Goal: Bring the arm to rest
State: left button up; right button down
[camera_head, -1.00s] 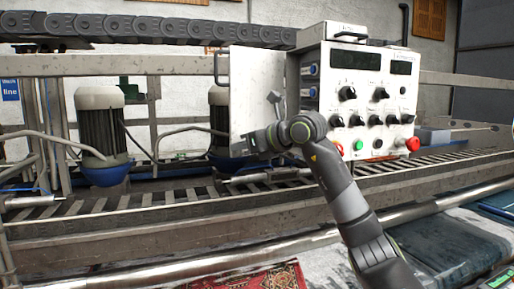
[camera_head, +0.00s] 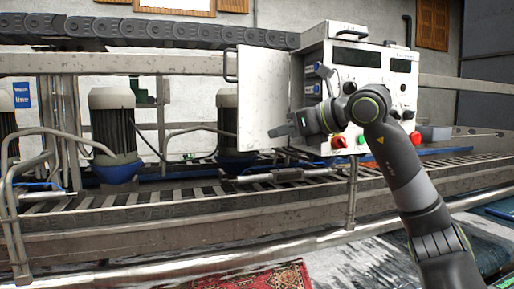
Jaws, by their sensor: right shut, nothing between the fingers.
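My right arm (camera_head: 405,175) comes in from the lower right and bends at a dark joint in front of the control box. My right gripper (camera_head: 283,130) points left, in front of the lower part of the open panel door. It is shut and holds nothing. The white control box (camera_head: 358,30) carries dark displays, black knobs, a green button (camera_head: 361,140) and a red knob (camera_head: 415,138). My arm hides several of its knobs. The box's door (camera_head: 263,85) stands open to the left. My left gripper is not in view.
A metal frame with a slatted conveyor (camera_head: 130,213) runs across the view. A round front rail (camera_head: 200,265) crosses below. A red patterned rug (camera_head: 255,280) lies at the bottom.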

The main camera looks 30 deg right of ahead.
jog(key=a+f+n+g+y, duration=0.1)
jog(key=a+f+g+y, duration=0.1)
jog(key=a+f+y, duration=1.1)
jog(key=s+d+f+m+t+h, duration=0.2)
jog(key=d+f+m+h, duration=0.2)
jog(key=f+m+h, duration=0.65)
jog(key=s+d+f+m+t+h, duration=0.2)
jog(key=d+f+m+h, duration=0.4)
jog(key=m, duration=0.7)
jog(key=s+d+f+m+t+h, duration=0.2)
jog(key=f+m+h, duration=0.6)
jog(key=m, duration=0.4)
jog(key=s+f+m+g+y, duration=0.1)
jog(key=s+f+m+g, duration=0.1)
jog(key=s+f+g, duration=0.35)
jog(key=s+f+m+g+y, duration=0.1)
jog(key=s+f+m+g, duration=0.1)
jog(key=s+f, duration=0.6)
jog(key=s+a+f+m+g+y, duration=0.25)
jog(key=s+a+f+g, duration=0.45)
jog(key=s+f, duration=0.55)
notch_tip(320, 180, down, 24)
jog(key=d+y, duration=0.1)
jog(key=d, duration=0.1)
jog(key=s+a+f+g, duration=0.1)
jog(key=s+f+g, duration=0.1)
jog(key=s+f, duration=1.3)
jog(key=shift+a+n, duration=0.3)
